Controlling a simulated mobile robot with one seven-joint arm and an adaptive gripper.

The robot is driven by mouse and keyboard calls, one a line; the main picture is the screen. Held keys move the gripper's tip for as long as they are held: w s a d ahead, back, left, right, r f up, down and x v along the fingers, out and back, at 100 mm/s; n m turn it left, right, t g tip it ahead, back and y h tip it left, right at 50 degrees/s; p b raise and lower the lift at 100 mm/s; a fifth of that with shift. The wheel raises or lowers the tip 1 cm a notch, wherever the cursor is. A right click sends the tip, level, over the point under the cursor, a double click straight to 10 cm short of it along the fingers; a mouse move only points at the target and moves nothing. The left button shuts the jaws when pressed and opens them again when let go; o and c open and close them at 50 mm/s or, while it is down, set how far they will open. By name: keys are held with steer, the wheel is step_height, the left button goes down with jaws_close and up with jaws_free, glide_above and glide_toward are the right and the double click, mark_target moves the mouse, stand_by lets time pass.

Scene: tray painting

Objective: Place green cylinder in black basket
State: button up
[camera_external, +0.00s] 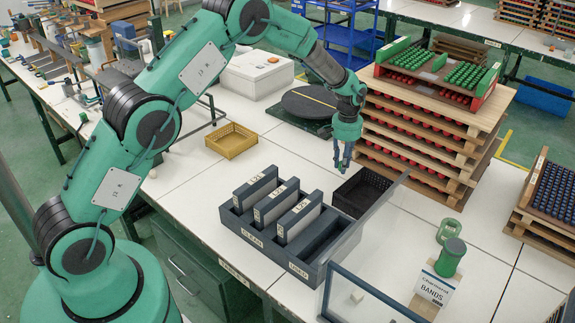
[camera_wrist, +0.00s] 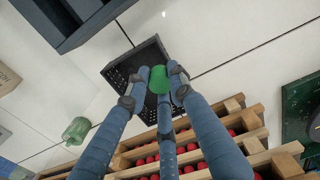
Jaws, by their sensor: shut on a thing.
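A small green cylinder (camera_wrist: 158,80) is between the fingertips of my gripper (camera_wrist: 159,76) in the wrist view. My gripper is shut on it. The black basket (camera_wrist: 119,74) lies behind the cylinder in that view, with a perforated wall. In the external view, the black basket (camera_external: 370,200) stands on the white table, and my gripper (camera_external: 342,166) points down above its far left side. The fingers hide part of the basket in the wrist view. The held cylinder is not clear in the external view.
A dark grey organizer (camera_external: 290,228) with upright binders stands left of the basket. Stacked wooden trays (camera_external: 440,130) rise close behind it on the right. A yellow basket (camera_external: 232,142) and a larger green cylinder (camera_external: 451,258) stand apart.

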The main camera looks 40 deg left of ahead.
steer(key=w+d, duration=0.1)
steer(key=d, duration=0.3)
glide_above(349, 199)
steer(key=s+d, duration=0.2)
steer(key=s, duration=0.1)
steer(key=f, duration=0.5)
steer(key=shift+a+f, duration=0.2)
steer(key=shift+f, duration=3.15)
steer(key=shift+f, duration=1.85)
steer(key=shift+f, duration=0.2)
